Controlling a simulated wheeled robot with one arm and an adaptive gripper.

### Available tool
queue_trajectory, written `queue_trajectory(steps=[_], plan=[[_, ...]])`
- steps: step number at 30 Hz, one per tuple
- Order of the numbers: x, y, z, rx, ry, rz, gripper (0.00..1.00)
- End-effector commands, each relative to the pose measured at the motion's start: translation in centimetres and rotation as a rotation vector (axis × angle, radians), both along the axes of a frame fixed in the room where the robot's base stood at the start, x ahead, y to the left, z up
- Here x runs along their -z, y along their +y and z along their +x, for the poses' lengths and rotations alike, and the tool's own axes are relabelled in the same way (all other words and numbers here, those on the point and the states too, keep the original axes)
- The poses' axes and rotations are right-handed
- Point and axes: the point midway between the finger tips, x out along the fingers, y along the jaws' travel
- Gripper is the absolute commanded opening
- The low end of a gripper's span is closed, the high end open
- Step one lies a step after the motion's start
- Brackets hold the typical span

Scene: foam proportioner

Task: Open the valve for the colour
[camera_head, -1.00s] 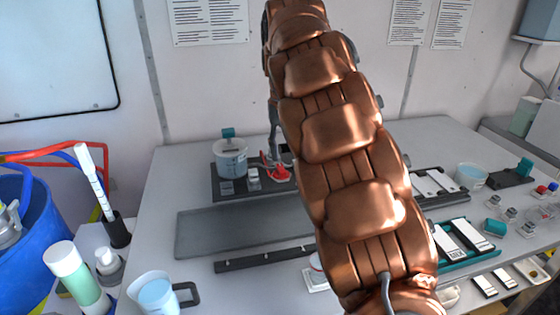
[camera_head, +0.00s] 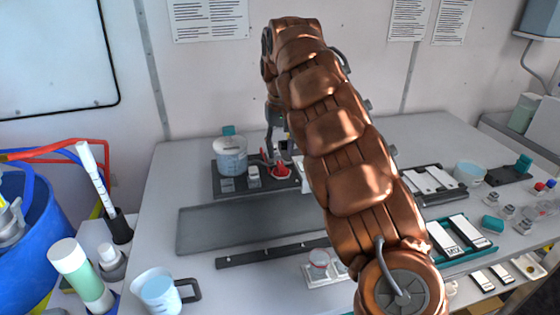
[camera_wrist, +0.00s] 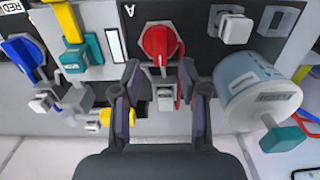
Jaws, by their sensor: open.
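My gripper (camera_wrist: 160,72) is open in the wrist view, its two fingers pointing at a red knob (camera_wrist: 159,42) on a dark panel marked A. The knob lies just beyond and between the fingertips; contact is not visible. A blue valve handle (camera_wrist: 20,52) sits at the far left beside a label reading RED. Yellow handles (camera_wrist: 68,20) with teal parts stand between the blue and red ones. In the head view, the red knob (camera_head: 280,170) is on the bench's dark plate, with my gripper (camera_head: 277,152) just above it, its fingertips hard to make out.
A grey tray (camera_head: 250,225) and black rail (camera_head: 270,252) lie in front. A jug (camera_head: 158,290) stands front left.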

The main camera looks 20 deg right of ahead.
Motion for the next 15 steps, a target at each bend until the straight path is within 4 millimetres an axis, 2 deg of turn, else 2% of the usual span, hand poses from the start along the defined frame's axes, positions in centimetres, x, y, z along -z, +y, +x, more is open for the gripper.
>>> queue_trajectory(steps=[15], plan=[[4.1, 0.0, -0.1, 0.001, 0.001, -0.001, 0.43]])
